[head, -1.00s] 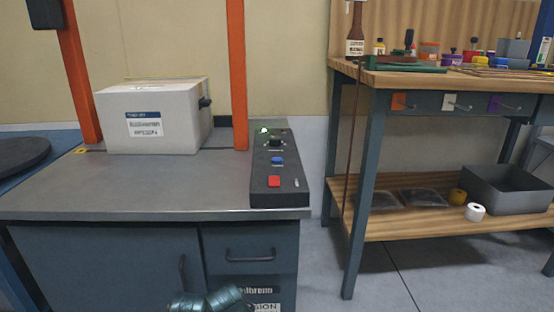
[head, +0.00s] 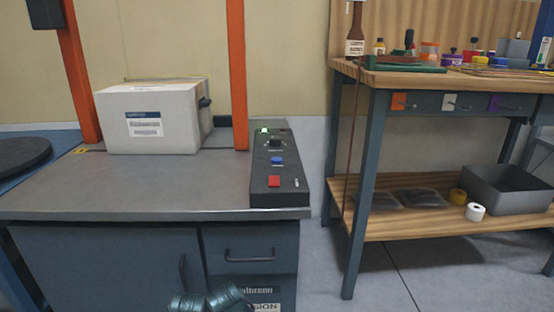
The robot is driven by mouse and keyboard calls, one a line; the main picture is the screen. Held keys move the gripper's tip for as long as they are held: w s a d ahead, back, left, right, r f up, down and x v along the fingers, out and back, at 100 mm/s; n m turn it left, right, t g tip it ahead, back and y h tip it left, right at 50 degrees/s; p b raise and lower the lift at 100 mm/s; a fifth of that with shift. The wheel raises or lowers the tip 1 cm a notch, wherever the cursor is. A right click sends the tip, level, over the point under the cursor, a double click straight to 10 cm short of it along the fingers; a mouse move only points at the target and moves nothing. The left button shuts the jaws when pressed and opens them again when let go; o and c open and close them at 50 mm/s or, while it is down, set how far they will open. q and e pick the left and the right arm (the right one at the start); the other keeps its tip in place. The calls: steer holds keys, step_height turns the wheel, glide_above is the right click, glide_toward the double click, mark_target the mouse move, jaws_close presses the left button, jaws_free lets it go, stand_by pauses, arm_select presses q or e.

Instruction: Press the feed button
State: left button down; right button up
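A dark control panel (head: 262,194) lies on the right end of the grey machine table. It carries a red button (head: 274,181) near its front, a blue button (head: 277,160) behind it, a black knob (head: 276,142), and a lit green lamp (head: 264,130) at the back. A small light-coloured switch sits right of the red button. No readable label tells which one is the feed button. Neither of my grippers shows. A dark teal rounded part, seemingly of my own arm, shows at the bottom edge, below the table top and apart from the panel.
A white labelled box (head: 168,118) stands on the grey table (head: 150,187), behind and left of the panel. An orange post (head: 238,75) rises left of the panel. A wooden workbench (head: 440,82) with bottles, tools and a lower shelf stands at right. The table's front is clear.

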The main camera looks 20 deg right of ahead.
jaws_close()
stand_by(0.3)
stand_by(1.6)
